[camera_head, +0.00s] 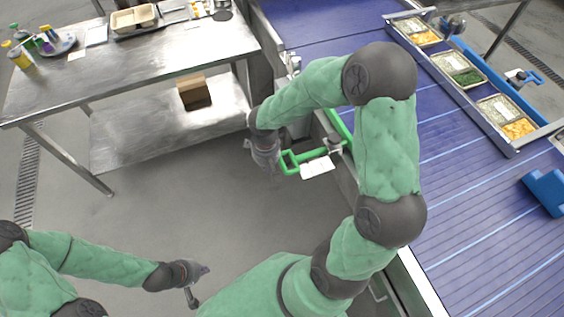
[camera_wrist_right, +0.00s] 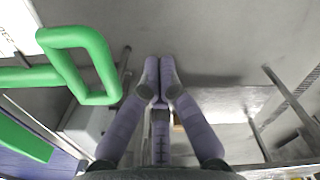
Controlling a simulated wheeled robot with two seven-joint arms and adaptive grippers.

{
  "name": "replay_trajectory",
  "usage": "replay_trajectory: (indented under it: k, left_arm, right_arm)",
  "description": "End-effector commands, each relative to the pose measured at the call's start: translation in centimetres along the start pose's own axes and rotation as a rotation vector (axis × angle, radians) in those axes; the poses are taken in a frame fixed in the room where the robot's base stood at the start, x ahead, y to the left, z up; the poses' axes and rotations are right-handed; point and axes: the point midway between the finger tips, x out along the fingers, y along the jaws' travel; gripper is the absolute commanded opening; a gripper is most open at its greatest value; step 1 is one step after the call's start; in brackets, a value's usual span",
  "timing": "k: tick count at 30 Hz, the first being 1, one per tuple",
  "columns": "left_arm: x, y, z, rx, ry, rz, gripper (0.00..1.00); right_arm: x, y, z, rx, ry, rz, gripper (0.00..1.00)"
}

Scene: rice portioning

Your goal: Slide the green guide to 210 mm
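The green guide shows in the head view as a green rail (camera_head: 340,126) along the near side of the conveyor, with a looped green handle (camera_head: 289,163) sticking out towards the aisle. My right gripper (camera_head: 275,172) is just left of this handle, apart from it. In the right wrist view the handle loop (camera_wrist_right: 108,70) is at upper left, beside the fingers. The right fingertips (camera_wrist_right: 159,65) are together with nothing between them. My left gripper (camera_head: 202,284) is low in the head view, over the floor, with its fingers spread and empty. No millimetre scale is readable.
A white card (camera_head: 318,168) sits beside the handle. A steel table (camera_head: 150,70) with a cardboard box (camera_head: 194,91) on its lower shelf stands at left. The blue conveyor (camera_head: 460,190) fills the right, with food trays (camera_head: 459,69) along its far side. Floor between is clear.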

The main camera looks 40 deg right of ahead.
Motion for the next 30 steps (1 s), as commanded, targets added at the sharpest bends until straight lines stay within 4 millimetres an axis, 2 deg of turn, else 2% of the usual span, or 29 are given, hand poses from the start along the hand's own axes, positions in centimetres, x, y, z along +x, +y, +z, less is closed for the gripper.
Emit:
replay_trajectory:
  k: [30]
  left_arm:
    - [-0.2,0.1,0.0,0.000,0.000,0.000,0.00]
  right_arm:
    - [0.0,1.1,0.6,0.001,0.000,0.000,0.00]
